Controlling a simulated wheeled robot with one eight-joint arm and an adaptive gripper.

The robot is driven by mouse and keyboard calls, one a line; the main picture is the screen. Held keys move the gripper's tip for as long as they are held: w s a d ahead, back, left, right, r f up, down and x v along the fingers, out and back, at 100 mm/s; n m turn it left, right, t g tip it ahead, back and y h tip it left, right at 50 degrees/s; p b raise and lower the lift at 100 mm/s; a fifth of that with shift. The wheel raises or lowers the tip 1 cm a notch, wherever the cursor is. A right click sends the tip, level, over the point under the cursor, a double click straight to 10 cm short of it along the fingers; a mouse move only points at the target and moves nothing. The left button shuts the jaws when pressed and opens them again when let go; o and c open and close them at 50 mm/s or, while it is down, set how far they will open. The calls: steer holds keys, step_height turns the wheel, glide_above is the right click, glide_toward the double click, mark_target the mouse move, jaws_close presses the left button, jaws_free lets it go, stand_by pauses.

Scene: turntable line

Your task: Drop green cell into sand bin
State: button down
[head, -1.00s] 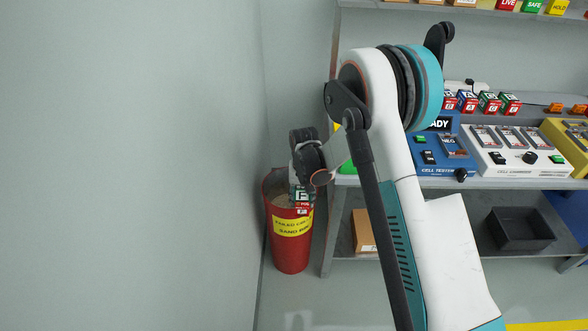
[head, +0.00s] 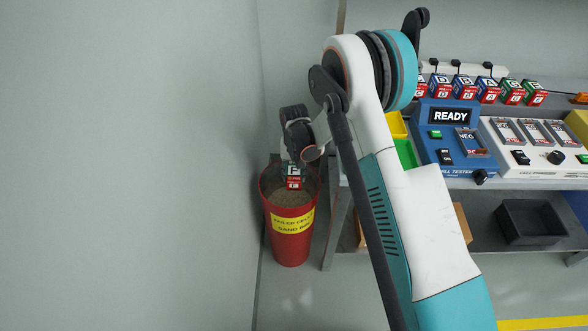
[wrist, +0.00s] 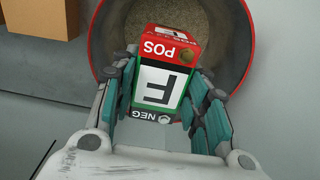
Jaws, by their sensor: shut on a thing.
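In the head view the cell (head: 293,178) hangs below my gripper at the bin's mouth. The sand bin (head: 291,243) is a red bucket with a yellow label, standing on the floor by the wall. In the wrist view the red rim (wrist: 244,50) surrounds sand beyond the cell. I cannot tell whether the cell is below the rim.
A bench at the right holds a blue cell tester (head: 450,148) with a READY display and a white cell charger (head: 533,150). Several lettered cells (head: 487,90) stand in a row behind. A dark tray (head: 530,222) and a cardboard box (wrist: 42,18) are on the lower shelf.

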mark_target(294, 170)
steer(key=shift+f+b, duration=0.6)
steer(key=shift+f, duration=1.15)
steer(key=c, duration=0.8)
jaws_free()
steer(key=shift+c, duration=0.2)
step_height(294, 170, up, 12)
